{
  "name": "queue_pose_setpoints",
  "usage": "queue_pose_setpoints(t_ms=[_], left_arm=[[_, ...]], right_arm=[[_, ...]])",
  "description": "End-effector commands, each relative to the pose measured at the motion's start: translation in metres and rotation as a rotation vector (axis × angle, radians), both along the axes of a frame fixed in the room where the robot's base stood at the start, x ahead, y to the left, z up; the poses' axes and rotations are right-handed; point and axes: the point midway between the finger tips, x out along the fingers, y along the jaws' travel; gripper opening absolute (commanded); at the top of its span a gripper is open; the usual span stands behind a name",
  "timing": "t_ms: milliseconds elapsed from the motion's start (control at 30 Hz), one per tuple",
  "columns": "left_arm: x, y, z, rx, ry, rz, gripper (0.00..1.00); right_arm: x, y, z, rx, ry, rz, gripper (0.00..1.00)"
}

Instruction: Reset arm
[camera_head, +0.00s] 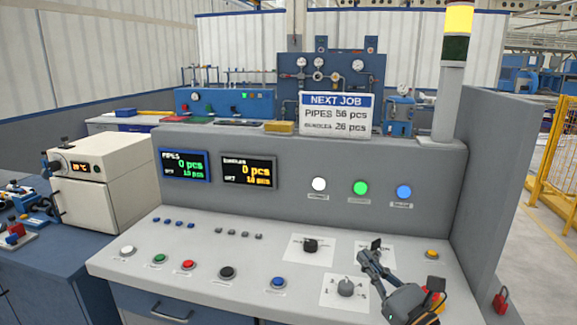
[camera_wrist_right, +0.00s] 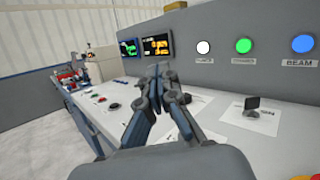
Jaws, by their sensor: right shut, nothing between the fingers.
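My right gripper (camera_head: 366,257) is over the right part of a grey control console (camera_head: 200,255), near its rotary knobs. In the right wrist view my right gripper (camera_wrist_right: 160,72) has its fingertips together, with nothing held between them. A grey knob (camera_head: 346,287) on a white plate sits just below and left of the gripper in the head view. A black knob (camera_head: 311,245) is to its left, and another black knob (camera_head: 376,244) is right behind the fingertips. Whether the fingers touch any knob is unclear. My left gripper is not in view.
The console's upright panel carries two displays (camera_head: 249,171) and white, green and blue buttons (camera_head: 361,188). A sign (camera_head: 335,115) and a signal tower (camera_head: 452,90) stand on top. Push buttons (camera_head: 188,265) line the sloped front. A white oven-like box (camera_head: 100,180) stands left.

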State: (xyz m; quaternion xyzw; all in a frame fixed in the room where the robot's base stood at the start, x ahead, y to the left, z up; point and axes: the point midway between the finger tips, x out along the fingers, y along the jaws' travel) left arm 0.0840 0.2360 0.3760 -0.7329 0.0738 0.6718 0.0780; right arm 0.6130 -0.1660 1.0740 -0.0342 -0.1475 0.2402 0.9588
Motion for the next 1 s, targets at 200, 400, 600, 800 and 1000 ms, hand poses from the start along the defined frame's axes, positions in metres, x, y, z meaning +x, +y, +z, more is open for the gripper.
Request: queue_pose_setpoints(t_ms=[200, 400, 600, 800, 1000], left_arm=[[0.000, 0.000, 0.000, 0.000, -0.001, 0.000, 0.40], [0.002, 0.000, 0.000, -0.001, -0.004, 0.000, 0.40], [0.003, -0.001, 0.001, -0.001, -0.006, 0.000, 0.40], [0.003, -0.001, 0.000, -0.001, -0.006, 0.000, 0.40], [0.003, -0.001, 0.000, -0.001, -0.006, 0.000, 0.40]], right_arm=[[-0.048, -0.072, -0.040, 1.125, 0.322, -0.195, 0.00], [-0.129, -0.110, -0.156, 2.015, 0.593, -0.551, 0.00], [-0.217, -0.093, -0.231, 2.510, 0.728, -0.936, 0.00], [-0.285, -0.066, -0.262, 2.749, 0.782, -1.258, 0.00], [-0.344, -0.039, -0.273, -2.480, -0.695, 1.348, 0.00]])
